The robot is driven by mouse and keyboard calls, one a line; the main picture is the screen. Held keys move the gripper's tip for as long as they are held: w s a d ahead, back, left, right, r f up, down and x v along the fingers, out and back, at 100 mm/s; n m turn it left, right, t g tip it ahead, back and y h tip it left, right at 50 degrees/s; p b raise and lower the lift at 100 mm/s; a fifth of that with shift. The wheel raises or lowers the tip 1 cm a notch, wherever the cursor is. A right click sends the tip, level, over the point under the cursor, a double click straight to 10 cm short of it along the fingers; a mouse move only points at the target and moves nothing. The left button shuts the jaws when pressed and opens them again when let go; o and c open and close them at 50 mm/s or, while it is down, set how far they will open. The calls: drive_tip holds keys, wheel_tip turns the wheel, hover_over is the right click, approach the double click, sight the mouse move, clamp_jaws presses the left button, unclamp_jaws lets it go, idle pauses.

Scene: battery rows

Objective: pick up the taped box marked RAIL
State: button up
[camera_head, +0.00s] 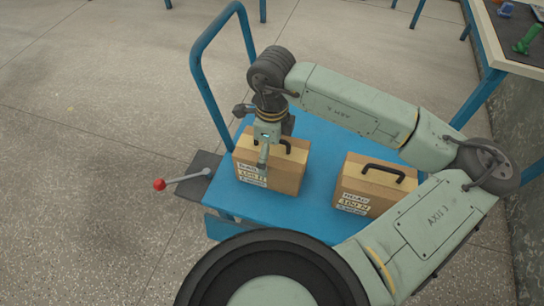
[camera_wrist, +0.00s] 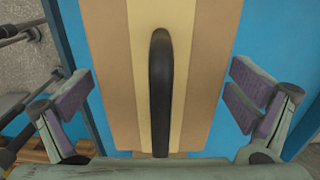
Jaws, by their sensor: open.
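Two brown taped boxes with black handles stand on a blue cart. The left box (camera_head: 286,174) and the right box (camera_head: 364,188) each carry white labels with small print. I cannot read for sure which one says RAIL. My gripper (camera_head: 266,157) points down over the left box, close to its handle, and hides part of its top and front. In the wrist view my gripper (camera_wrist: 160,100) is open, with one finger on each side of the black handle (camera_wrist: 160,92). The handle runs along the pale tape strip on the box top (camera_wrist: 205,75). The fingers are apart from the handle.
The blue cart (camera_head: 322,131) has a tall push rail (camera_head: 201,88) at the left and a red-knobbed lever (camera_head: 160,184) below it. A table (camera_head: 522,62) with small coloured items stands at upper right. Blue deck shows between the boxes.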

drive_tip(key=shift+f, duration=0.75)
drive_tip(key=shift+c, duration=0.4)
drive_tip(key=c, duration=1.7)
drive_tip(key=shift+w+r, duration=0.1)
drive_tip(key=shift+c, duration=0.5)
